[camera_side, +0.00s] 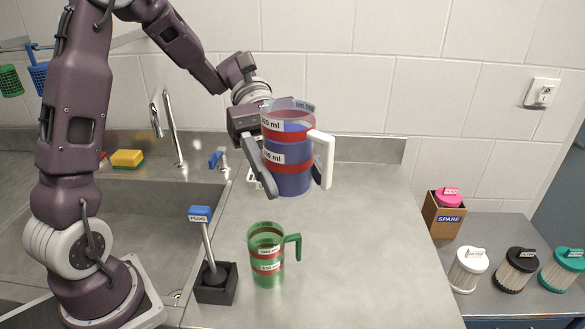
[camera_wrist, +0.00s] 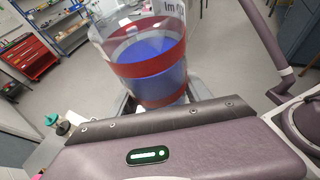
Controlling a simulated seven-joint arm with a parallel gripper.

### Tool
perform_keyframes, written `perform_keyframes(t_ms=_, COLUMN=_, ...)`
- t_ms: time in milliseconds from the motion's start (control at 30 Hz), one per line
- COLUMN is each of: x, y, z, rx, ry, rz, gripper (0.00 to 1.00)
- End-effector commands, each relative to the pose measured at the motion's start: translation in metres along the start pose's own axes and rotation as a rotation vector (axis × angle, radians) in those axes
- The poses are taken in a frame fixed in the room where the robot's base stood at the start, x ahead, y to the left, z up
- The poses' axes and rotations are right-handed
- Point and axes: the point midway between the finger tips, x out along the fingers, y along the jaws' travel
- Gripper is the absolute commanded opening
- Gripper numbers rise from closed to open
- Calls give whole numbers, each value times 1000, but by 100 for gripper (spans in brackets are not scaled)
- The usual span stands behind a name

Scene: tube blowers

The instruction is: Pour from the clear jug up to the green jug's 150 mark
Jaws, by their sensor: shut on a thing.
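The clear jug (camera_side: 290,152) has red bands, white mark labels and a white handle, and holds blue liquid. My gripper (camera_side: 294,178) is shut on it and holds it in the air, nearly upright, above and behind the green jug. In the wrist view the clear jug (camera_wrist: 150,65) fills the upper middle, with blue liquid up to between its red bands. The green jug (camera_side: 266,258) stands upright on the steel counter with its handle to the right. It has red bands and white labels. I see no blue liquid in it.
A black holder with the blue-topped plug (camera_side: 200,214) stands just left of the green jug. The sink (camera_side: 130,215) with its tap lies further left. A spare box (camera_side: 444,214) and several filters stand at the right. The counter (camera_side: 370,250) right of the green jug is clear.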

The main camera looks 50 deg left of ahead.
Motion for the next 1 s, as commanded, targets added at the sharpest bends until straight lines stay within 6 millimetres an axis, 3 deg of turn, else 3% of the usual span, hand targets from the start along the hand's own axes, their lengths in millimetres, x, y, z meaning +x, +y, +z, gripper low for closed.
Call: perform_keyframes(t_ms=1000, x=-2, y=-4, z=-17, rx=0, ry=-2, rz=0, gripper=0)
